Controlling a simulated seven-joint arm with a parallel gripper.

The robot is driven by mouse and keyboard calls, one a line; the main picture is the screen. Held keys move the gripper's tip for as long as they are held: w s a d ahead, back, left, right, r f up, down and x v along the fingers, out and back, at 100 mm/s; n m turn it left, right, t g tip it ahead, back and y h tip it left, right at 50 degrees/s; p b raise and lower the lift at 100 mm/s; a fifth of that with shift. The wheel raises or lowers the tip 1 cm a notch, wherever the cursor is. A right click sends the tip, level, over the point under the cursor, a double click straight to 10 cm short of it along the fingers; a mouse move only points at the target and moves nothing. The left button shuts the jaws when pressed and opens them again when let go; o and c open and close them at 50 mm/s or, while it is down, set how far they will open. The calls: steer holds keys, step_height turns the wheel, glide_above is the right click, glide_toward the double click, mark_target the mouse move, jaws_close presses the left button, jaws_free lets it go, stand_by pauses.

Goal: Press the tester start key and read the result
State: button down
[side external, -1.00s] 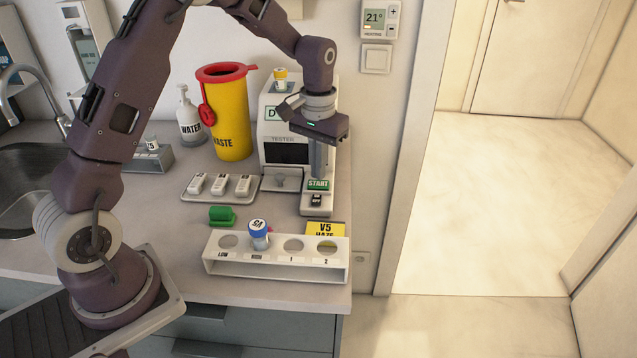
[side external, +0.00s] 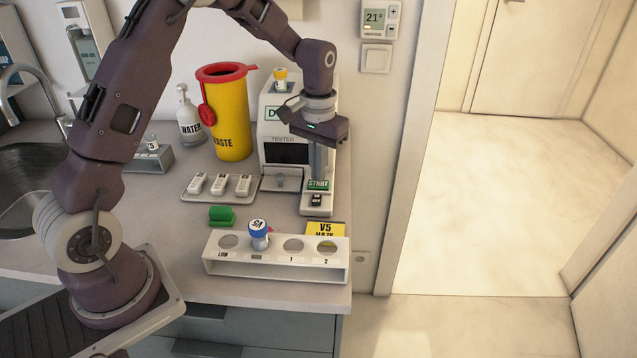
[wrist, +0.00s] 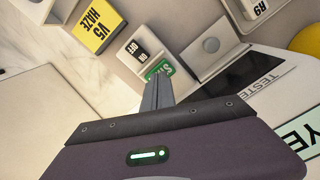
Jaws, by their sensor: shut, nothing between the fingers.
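The white tester (side external: 285,128) stands against the wall at the back right of the counter. Its dark screen (side external: 287,152) shows no readable result; the screen is also in the wrist view (wrist: 237,76). In the wrist view the fingers (wrist: 157,90) cover part of the START key (wrist: 158,69). I cannot tell whether they touch it.
A tray of white cassettes (side external: 219,186) and a green block (side external: 222,216) lie left. A yellow waste bin (side external: 228,120) stands left of the tester.

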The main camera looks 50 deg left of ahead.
steer(key=shift+f, duration=0.7)
steer(key=shift+r, duration=3.5)
steer(key=s+d+r+t, duration=0.2)
steer(key=s+d+r, duration=0.1)
steer(key=s+r, duration=0.45)
steer(key=s+d+r+m+t, duration=0.1)
steer(key=s+d, duration=0.1)
steer(key=s, duration=0.8)
steer(key=s+d+r+m+t, duration=0.2)
steer(key=s+d, duration=0.1)
steer(key=s, duration=0.7)
steer(key=shift+s+r+t, duration=0.2)
steer(key=shift+s+t, duration=0.05)
steer(key=shift+t, duration=0.05)
